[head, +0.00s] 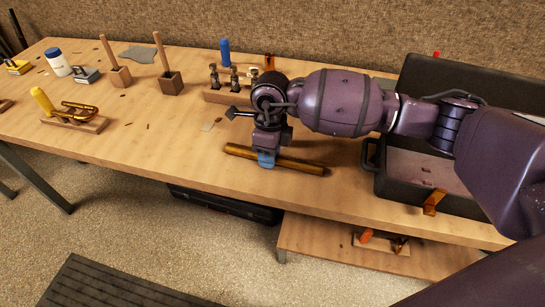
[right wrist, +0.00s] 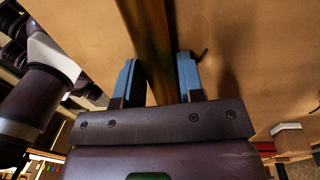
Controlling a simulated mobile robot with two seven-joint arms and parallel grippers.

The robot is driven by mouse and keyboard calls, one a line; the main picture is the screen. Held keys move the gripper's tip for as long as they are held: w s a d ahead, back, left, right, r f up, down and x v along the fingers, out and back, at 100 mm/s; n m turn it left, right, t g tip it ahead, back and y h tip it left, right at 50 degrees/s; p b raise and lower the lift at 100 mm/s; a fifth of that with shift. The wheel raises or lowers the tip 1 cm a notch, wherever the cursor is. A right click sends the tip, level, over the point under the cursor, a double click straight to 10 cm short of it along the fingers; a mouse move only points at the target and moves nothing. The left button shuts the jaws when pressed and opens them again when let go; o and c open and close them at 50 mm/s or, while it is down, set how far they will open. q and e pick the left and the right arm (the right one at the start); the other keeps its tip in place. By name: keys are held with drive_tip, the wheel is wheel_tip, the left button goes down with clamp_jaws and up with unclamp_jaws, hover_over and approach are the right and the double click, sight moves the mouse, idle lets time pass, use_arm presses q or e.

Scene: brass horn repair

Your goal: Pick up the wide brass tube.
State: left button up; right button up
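The wide brass tube (head: 306,166) lies on the workbench near its front edge, slanting slightly down to the right. My right gripper (head: 266,160) is above the tube's middle, pointing down, and hides that part in the head view. In the right wrist view the tube (right wrist: 150,40) runs between the two blue fingers of the right gripper (right wrist: 157,78). The fingers are apart, one on each side of it. A narrow gap shows at the left finger; whether the right finger touches cannot be told. My left gripper is not in view.
An open black case (head: 380,188) stands right of the tube, under my right arm. A wooden block with several fittings (head: 222,97) is behind the gripper. A lower shelf (head: 330,247) lies below the front edge.

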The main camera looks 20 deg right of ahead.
drive_tip(key=shift+r, duration=0.1)
drive_tip(key=c, duration=0.6)
drive_tip(key=shift+r, duration=0.1)
